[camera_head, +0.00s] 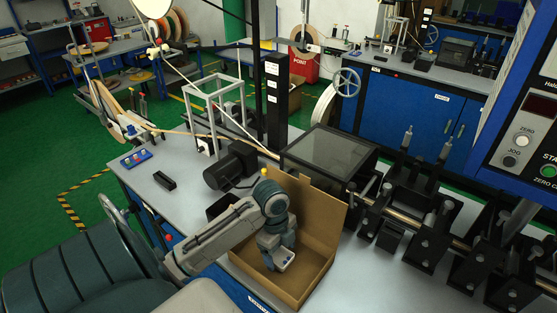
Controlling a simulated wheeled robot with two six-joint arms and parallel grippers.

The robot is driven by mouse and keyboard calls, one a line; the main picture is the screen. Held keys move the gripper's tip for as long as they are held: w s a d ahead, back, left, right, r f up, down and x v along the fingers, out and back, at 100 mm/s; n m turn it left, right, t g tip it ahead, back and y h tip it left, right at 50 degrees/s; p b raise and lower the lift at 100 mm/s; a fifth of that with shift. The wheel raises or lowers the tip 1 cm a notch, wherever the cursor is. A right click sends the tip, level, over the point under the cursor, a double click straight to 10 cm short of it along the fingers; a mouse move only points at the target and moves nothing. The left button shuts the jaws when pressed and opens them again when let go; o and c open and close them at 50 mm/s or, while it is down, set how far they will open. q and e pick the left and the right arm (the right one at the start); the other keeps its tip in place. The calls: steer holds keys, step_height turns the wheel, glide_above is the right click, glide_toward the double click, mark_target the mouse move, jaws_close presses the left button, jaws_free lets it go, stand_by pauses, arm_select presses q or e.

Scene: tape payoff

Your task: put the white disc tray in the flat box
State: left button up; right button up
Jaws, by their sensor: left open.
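The flat box (323,212) is an open brown cardboard box on the grey bench in the lower middle, with its lid raised at the back. My left gripper (284,263) is over the box's inside, pointing down. It is open, and I see nothing held in it. I cannot make out the white disc tray; the arm and gripper cover part of the box's inside. My right gripper is not in view.
A machine line with black brackets (385,223) and a dark-lidded housing (330,152) stands close to the box's right and back. A black motor (232,166) stands behind my arm.

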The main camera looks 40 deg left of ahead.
mark_target(276, 256)
arm_select(q)
step_height(276, 256, up, 11)
steer(key=a+b, duration=0.1)
steer(key=shift+a+r+b, duration=0.15)
steer(key=shift+a+b, duration=0.15)
steer(key=shift+a, duration=0.05)
steer(key=shift+s, duration=0.1)
stand_by(0.9)
